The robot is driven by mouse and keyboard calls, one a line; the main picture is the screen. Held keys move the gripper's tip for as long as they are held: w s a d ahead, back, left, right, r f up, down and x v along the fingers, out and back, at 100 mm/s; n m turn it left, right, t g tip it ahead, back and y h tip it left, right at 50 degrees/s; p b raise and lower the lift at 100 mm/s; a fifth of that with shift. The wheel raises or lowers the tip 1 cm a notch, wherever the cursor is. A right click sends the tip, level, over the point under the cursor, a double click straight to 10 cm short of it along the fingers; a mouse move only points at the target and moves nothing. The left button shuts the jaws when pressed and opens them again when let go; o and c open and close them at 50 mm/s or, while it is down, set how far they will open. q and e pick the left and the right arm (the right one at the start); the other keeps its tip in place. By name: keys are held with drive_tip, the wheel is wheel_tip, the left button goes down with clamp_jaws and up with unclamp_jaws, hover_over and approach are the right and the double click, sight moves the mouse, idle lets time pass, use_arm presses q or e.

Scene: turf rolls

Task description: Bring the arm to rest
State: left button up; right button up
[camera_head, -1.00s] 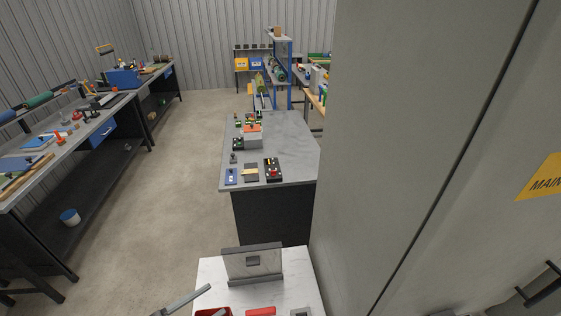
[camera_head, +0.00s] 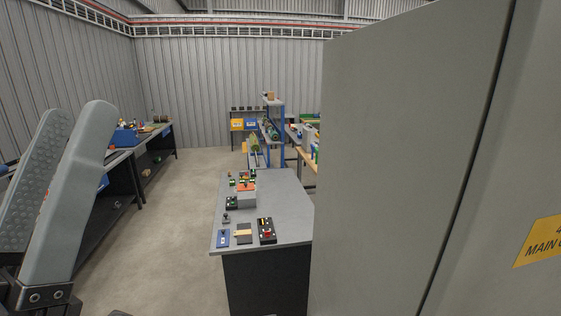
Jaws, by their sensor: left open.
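My left gripper (camera_head: 77,114) stands large and close at the left edge of the head view, its two grey fingers pointing up. The fingers are apart with nothing held between them; one shows a ridged inner pad. The lower part of its arm is cut off by the picture's edge. My right gripper is not in view.
A tall grey cabinet (camera_head: 400,160) with a yellow label (camera_head: 540,241) fills the right side. A grey-topped bench (camera_head: 285,205) with small devices stands in the middle. A long workbench (camera_head: 150,135) lies behind my gripper. Open floor (camera_head: 180,230) lies between them.

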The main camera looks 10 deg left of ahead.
use_arm(q)
wheel_tip(320, 180, up, 15)
drive_tip(key=w+m+g+p, duration=0.1)
drive_tip(key=w+m+p, duration=0.1)
drive_tip(key=p, duration=1.4)
drive_tip(key=shift+d+h, duration=0.15)
drive_tip(key=shift+h, duration=0.15)
drive_tip(key=shift+s, duration=0.1)
